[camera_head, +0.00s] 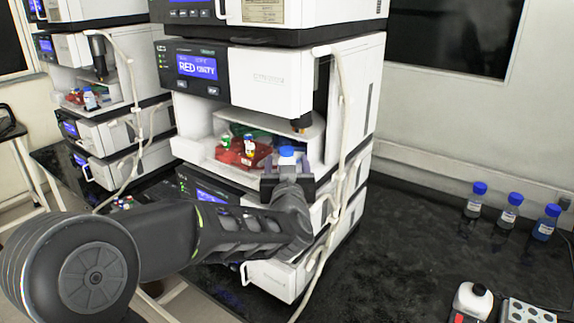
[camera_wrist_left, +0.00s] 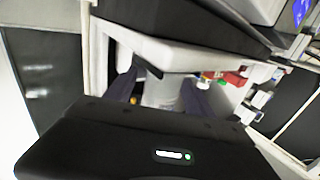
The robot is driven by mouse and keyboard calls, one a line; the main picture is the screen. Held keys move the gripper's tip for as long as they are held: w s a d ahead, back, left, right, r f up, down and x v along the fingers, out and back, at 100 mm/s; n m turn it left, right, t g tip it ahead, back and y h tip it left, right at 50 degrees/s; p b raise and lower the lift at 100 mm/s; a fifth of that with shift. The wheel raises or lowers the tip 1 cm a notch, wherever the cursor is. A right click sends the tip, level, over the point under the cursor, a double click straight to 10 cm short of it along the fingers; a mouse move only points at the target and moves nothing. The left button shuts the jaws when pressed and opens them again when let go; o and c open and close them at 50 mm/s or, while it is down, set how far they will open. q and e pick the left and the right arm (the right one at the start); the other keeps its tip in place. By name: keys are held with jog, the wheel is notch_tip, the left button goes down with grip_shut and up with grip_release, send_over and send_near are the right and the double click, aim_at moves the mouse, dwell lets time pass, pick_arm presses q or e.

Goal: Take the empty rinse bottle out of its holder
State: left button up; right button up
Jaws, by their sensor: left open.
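A bottle with a blue cap (camera_head: 287,152) stands at the front right of the open bay in the middle instrument stack. My left gripper (camera_head: 287,178) is in front of it, and hides its lower body and the holder around it. In the left wrist view the two fingers of my left gripper (camera_wrist_left: 158,88) are apart, with a pale, whitish shape between them that looks like the bottle. I cannot tell whether the fingers touch it. My right gripper is not in view.
A red tray (camera_head: 236,154) with small capped vials sits in the bay left of the bottle. A pale tube (camera_head: 343,100) hangs down the stack's right side. Several blue-capped bottles (camera_head: 509,210) stand on the black bench (camera_head: 420,235), right.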

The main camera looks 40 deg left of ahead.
pick_arm(q)
jog(key=shift+w+a, duration=0.5)
jog(key=shift+w, duration=0.05)
jog(key=shift+c, duration=0.2)
grip_shut()
dwell(0.5)
